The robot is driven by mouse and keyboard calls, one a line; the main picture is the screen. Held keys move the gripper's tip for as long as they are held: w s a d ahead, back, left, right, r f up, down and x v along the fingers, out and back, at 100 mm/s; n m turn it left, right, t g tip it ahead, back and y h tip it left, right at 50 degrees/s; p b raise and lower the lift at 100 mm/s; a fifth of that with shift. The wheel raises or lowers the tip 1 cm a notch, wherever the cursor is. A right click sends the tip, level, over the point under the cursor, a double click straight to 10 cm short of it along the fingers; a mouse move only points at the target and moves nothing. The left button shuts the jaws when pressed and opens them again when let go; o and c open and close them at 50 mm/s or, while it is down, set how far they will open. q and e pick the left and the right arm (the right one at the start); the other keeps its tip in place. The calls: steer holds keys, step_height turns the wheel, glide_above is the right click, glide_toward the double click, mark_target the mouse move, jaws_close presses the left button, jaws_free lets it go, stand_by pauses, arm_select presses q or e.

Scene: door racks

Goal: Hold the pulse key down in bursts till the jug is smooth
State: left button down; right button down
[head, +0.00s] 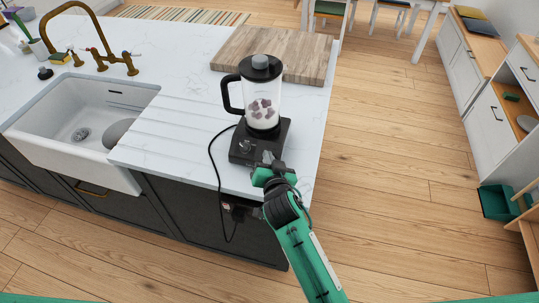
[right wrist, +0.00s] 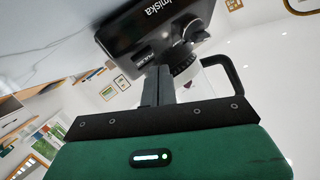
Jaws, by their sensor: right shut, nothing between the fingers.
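The blender jug (head: 274,92) is clear with a black lid and handle, and stands upright on its dark base (head: 285,134). Pale purple-grey chunks and white matter lie in the jug as separate pieces. My right gripper (head: 268,160) is at the front right of the base, shut and empty. In the right wrist view its fingers (right wrist: 159,82) reach up to the base's control panel (right wrist: 135,32), by the PULSE label (right wrist: 139,57) and a round knob (right wrist: 186,55). The fingertips cover the key area; I cannot tell whether they touch or press it. My left gripper is out of view.
A wooden board (head: 235,52) lies behind the blender on the white worktop (head: 180,60). A white sink (head: 75,105) with a brass tap (head: 92,40) is at the left. A black cord (head: 213,165) hangs over the front edge to a socket. Open floor lies to the right.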

stand_by(0.5)
steer(key=shift+w+f, duration=0.25)
steer(key=shift+f, duration=0.1)
steer(key=shift+w+d+f+b, duration=0.1)
steer(key=shift+w+f+b, duration=0.15)
steer(key=shift+b, duration=0.2)
stand_by(0.5)
steer(key=shift+s, duration=0.1)
stand_by(4.2)
steer(key=shift+s+r+p, duration=0.4)
steer(key=shift+r+p, duration=0.15)
steer(key=shift+r, duration=0.05)
